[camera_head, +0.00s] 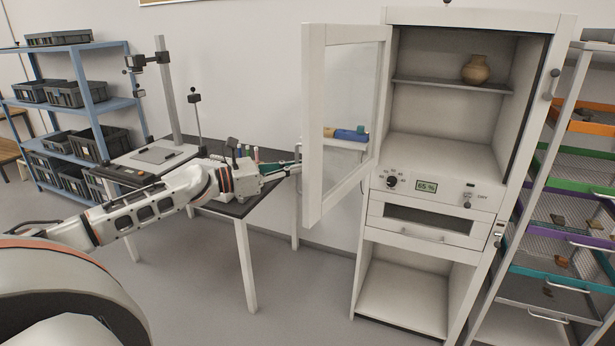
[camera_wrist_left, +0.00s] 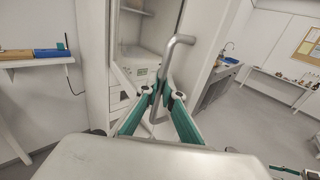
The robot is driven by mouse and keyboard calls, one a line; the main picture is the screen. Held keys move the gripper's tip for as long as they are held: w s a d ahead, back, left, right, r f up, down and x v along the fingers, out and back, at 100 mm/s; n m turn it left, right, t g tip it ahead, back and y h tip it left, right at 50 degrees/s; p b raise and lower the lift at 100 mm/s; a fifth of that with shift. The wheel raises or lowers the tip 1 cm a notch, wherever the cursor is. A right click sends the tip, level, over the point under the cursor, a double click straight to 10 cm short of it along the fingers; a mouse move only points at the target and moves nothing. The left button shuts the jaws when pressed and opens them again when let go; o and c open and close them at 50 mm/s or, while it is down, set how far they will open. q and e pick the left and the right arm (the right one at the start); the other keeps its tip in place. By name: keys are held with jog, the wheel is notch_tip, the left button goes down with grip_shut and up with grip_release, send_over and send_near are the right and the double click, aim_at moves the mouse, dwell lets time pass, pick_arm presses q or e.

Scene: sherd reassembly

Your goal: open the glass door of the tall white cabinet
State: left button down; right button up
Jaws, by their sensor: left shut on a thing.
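The tall white cabinet (camera_head: 460,17) stands right of centre in the head view. Its glass door (camera_head: 314,130) stands wide open, swung out to the left on its left side. The upper compartment is exposed, with a brown pot (camera_head: 475,70) on its shelf.
A small table (camera_head: 247,262) with instruments stands behind my left arm. A blue shelf (camera_head: 95,85) with black crates is at the far left. A rack of coloured trays (camera_head: 558,230) stands close right of the cabinet. Floor before the cabinet is clear.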

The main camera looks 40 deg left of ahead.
pick_arm(q)
jog(key=shift+w+a+m+g+h+b, duration=0.15)
jog(key=shift+a+m+g+h+b, duration=0.25)
jog(key=shift+a, duration=1.1)
jog(key=c, duration=2.5)
grip_release()
jog(key=shift+v, duration=6.05)
jog(key=shift+f, duration=0.2)
